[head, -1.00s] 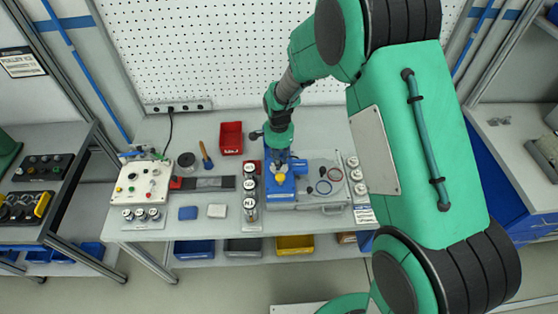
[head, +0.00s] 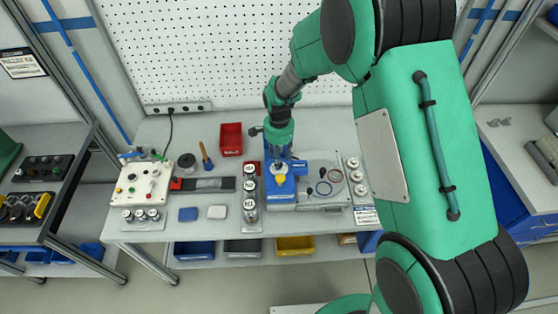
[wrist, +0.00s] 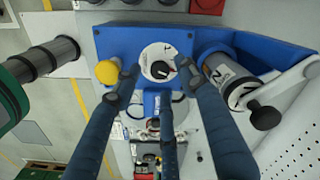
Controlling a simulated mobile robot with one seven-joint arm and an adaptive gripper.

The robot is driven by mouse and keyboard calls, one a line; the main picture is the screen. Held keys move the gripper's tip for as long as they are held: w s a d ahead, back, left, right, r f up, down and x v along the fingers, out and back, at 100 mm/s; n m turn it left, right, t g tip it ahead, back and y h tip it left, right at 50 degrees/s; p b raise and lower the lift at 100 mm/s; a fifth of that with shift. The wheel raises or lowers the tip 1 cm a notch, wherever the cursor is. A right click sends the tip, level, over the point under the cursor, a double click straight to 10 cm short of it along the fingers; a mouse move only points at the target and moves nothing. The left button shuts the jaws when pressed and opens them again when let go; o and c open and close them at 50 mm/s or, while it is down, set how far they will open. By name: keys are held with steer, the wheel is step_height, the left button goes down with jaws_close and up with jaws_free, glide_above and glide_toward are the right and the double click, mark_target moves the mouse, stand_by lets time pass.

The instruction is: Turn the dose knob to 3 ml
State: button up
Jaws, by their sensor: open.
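The blue dosing unit (head: 283,200) stands at the middle of the bench. In the wrist view its blue top (wrist: 115,40) carries a white round dial (wrist: 148,52) with a black dose knob (wrist: 160,70) at its centre. The pointer and scale marks are too small to read surely. My gripper (wrist: 158,78) is open, its fingertips on either side of the dial, with the knob between them. I cannot tell whether they touch it. In the head view my gripper (head: 279,165) is over the unit and the knob is hidden.
A yellow ball-shaped part (wrist: 107,72) sits close to one finger. A grey cylinder marked N2 (wrist: 222,72) lies on the other side. Labelled cylinders (head: 249,203) stand left of the unit. A grey plate with rings (head: 322,175) lies to its right; a red bin (head: 231,138) is behind.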

step_height(320, 180, up, 10)
steer(key=shift+f, duration=0.15)
stand_by(0.3)
stand_by(0.5)
steer(key=s+d+r+n+t+b, duration=0.1)
steer(key=s+d+r+n+b, duration=0.15)
steer(key=s+d+r, duration=0.35)
steer(key=s+d+r+n+t+b, duration=0.2)
steer(key=s+d+r+b, duration=0.2)
steer(key=s+r, duration=0.45)
steer(key=s+d+n+t+b, duration=0.1)
steer(key=s+d+n+b, duration=0.1)
steer(key=s, duration=0.7)
steer(key=s+d+n+t+b, duration=0.1)
steer(key=s+d+n+b, duration=0.1)
steer(key=s, duration=0.8)
steer(key=d+b, duration=0.1)
steer(key=d, duration=0.1)
steer(key=shift+d+t, duration=0.3)
steer(key=shift+d, duration=0.1)
